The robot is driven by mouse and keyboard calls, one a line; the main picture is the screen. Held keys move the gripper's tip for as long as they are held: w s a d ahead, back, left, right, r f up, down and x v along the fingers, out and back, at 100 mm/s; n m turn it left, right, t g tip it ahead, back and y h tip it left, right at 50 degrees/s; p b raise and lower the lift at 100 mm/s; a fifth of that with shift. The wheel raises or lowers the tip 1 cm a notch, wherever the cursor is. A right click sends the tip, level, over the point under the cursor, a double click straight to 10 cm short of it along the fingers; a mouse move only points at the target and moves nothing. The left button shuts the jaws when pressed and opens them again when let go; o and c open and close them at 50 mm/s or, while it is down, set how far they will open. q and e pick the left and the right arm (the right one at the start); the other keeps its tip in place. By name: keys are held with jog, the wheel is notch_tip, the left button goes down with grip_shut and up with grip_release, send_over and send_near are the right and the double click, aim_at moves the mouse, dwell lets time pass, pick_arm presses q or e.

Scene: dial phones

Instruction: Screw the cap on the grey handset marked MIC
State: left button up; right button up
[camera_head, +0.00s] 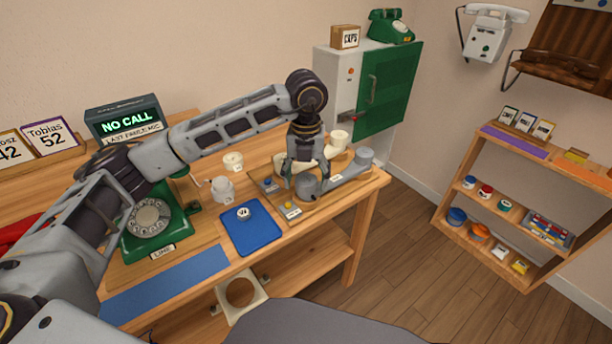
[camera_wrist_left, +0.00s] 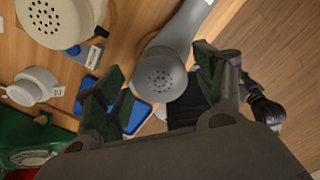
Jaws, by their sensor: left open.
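The grey handset (camera_head: 345,174) lies on a wooden board on the table; its near end is a round, perforated head, seen face-on in the left wrist view (camera_wrist_left: 160,77). My left gripper (camera_head: 306,177) is open over that near end, with its fingers on either side of the head in the wrist view; I cannot tell whether they touch it. A whitish pot-shaped piece (camera_head: 222,189) stands to the left on the table. A small round piece with a dark mark (camera_head: 243,213) lies on the blue mat (camera_head: 262,238). No MIC label is readable on the handset. My right gripper is out of view.
A cream handset (camera_wrist_left: 52,18) lies close behind the grey one. Another whitish piece (camera_head: 233,162) stands further back. A green dial phone (camera_head: 150,218) stands at left, before a NO CALL display (camera_head: 126,123). A green-doored cabinet (camera_head: 385,95) stands behind; shelves (camera_head: 512,150) stand at right.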

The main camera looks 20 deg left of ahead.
pick_arm(q)
jog(key=shift+n, duration=0.3)
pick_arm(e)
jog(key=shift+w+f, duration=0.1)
pick_arm(q)
jog(key=shift+c, duration=0.3)
jog(key=c, duration=0.9)
jog(key=shift+m, duration=0.6)
jog(key=shift+m+b, duration=0.45)
jog(key=shift+m, duration=0.65)
jog(key=shift+m+b, duration=0.35)
jog(key=shift+m, duration=1.45)
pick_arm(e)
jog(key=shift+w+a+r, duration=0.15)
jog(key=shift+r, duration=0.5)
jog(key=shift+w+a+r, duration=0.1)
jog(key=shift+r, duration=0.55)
